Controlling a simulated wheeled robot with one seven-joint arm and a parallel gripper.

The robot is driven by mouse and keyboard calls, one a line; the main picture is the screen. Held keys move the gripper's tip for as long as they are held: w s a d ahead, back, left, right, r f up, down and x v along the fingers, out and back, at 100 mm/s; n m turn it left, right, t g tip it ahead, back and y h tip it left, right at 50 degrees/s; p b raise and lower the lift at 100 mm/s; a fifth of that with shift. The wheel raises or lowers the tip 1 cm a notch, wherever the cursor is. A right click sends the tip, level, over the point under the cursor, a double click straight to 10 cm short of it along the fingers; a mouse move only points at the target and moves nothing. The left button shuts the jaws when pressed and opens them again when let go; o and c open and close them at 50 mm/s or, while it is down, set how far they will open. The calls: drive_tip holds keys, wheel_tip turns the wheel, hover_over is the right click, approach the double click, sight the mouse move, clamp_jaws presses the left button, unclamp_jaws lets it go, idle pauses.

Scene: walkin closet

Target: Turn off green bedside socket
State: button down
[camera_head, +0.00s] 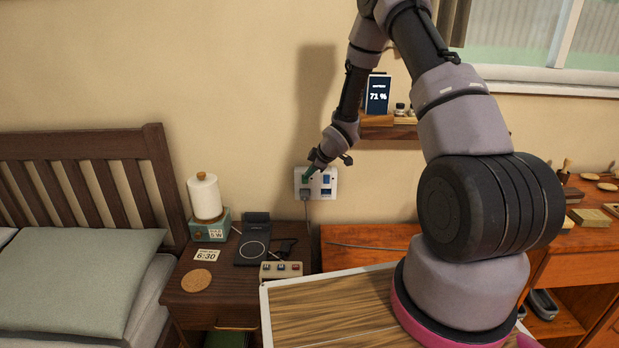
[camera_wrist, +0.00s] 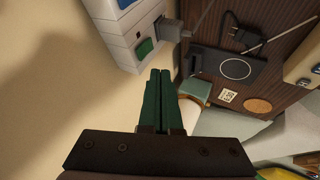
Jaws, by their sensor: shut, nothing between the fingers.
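The white double socket plate (camera_head: 331,193) is on the wall above the nightstand. In the head view its blue switch (camera_head: 326,180) shows on the right half, while the left half is partly covered by my gripper (camera_head: 309,171). In the wrist view the plate (camera_wrist: 122,28) is at the top, with the green switch (camera_wrist: 145,47) beside a grey plug (camera_wrist: 177,30). My gripper (camera_wrist: 160,72) has dark green fingers, pressed together and empty. Its tips appear just below the green switch in the wrist view; I cannot tell whether they touch the plate.
A bed (camera_head: 80,280) is at left. A shelf with a 71 % display (camera_head: 377,95) hangs right of the socket.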

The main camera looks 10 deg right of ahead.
drive_tip(key=w+v, duration=0.1)
drive_tip(key=v, duration=0.7)
drive_tip(key=shift+d+r, duration=0.3)
drive_tip(key=shift+r, duration=0.3)
